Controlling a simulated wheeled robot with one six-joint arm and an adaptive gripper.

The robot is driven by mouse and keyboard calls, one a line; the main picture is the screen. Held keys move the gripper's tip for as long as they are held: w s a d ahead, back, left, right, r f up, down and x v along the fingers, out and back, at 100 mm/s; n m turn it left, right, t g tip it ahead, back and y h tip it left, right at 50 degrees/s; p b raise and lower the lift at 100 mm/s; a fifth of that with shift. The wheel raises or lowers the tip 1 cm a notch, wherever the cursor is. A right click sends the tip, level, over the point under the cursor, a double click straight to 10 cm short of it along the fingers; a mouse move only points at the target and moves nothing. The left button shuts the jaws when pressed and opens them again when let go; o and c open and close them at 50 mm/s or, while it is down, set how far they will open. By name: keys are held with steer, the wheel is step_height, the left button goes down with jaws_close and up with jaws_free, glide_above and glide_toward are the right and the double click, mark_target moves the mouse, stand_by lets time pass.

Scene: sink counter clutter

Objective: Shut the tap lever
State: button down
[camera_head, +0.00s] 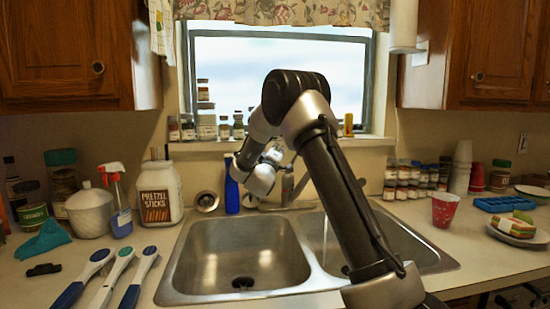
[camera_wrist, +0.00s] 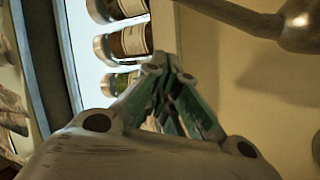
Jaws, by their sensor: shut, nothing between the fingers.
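The metal tap (camera_head: 288,188) stands behind the double sink, partly hidden by my arm. A thin pale stream, seemingly water, falls into the right basin. My gripper (camera_head: 273,155) is above and behind the sink, close to the tap in the picture. In the wrist view my gripper (camera_wrist: 163,65) is shut and empty. A dark metal rod with a rounded end (camera_wrist: 298,30) shows at the top right there, apart from the fingertips. It looks like part of the tap, but I cannot tell whether it is the lever. Contact with the tap is not visible.
The sink (camera_head: 172,272) fills the middle of the counter. A blue bottle (camera_head: 232,190) stands just left of the tap. Small jars (camera_head: 206,125) line the window sill. A pretzel jar (camera_head: 160,195) is left; a red cup (camera_head: 445,210) is right.

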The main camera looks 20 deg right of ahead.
steer(key=shift+s+d+f, duration=0.45)
steer(key=shift+d, duration=0.25)
steer(key=shift+s+d+f, duration=0.45)
steer(key=shift+d, duration=0.25)
steer(key=shift+s+d+f, duration=0.15)
steer(key=shift+s+d, duration=0.05)
steer(key=shift+s, duration=0.2)
steer(key=shift+s+d+f, duration=0.15)
steer(key=shift+s, duration=0.2)
steer(key=shift+r, duration=0.1)
